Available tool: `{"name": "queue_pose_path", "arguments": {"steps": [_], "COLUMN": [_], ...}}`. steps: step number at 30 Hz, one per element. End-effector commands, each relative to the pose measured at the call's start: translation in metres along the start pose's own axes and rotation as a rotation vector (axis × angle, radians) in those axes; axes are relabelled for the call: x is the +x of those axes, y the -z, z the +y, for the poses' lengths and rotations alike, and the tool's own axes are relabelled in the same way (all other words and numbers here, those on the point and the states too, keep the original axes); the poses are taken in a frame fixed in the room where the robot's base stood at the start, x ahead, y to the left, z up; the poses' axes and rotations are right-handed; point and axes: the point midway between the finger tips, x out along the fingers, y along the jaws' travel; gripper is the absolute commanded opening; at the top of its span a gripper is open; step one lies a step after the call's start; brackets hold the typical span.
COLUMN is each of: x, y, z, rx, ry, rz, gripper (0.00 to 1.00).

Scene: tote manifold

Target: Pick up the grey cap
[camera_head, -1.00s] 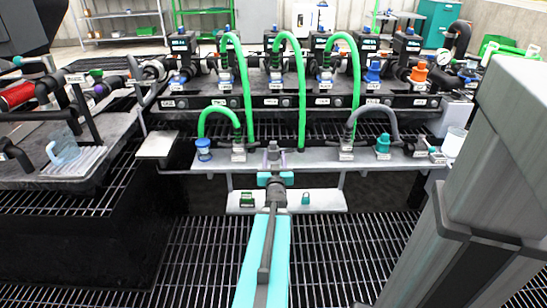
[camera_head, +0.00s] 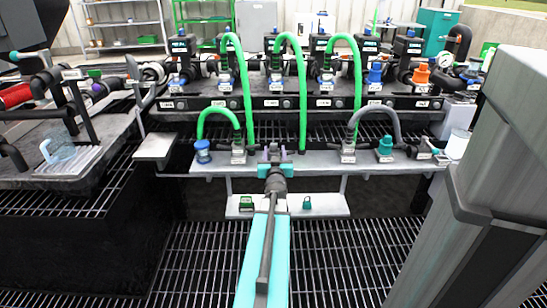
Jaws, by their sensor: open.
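A small grey piece that looks like the grey cap (camera_head: 274,149) stands upright at the middle of the pale front shelf (camera_head: 315,162). It is small and partly hidden by my gripper, so its shape is not clear. My gripper (camera_head: 273,157), with teal sides and greyish-purple fingers, reaches forward over the shelf's front edge. Its fingers are open and appear to lie on either side of the grey piece. I cannot tell whether they touch it.
A blue cap (camera_head: 203,152) and a grey coupling (camera_head: 238,149) with a green hose stand left. A coupling with a grey hose (camera_head: 362,114) and a teal cap (camera_head: 384,148) stand right. A lower ledge (camera_head: 328,205) holds two small green pieces. Green hoses hang behind.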

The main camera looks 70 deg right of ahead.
Motion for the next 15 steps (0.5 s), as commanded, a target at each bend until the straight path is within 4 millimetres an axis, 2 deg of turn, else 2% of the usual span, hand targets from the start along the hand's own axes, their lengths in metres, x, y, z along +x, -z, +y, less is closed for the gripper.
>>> {"name": "queue_pose_path", "arguments": {"steps": [4, 15], "x": [0.009, 0.0098], "y": [-0.0009, -0.0001], "z": [0.0001, 0.0007], "rx": [0.0, 0.0], "ry": [0.0, -0.001], "rz": [-0.001, -0.001], "gripper": [0.45, 0.45]}}
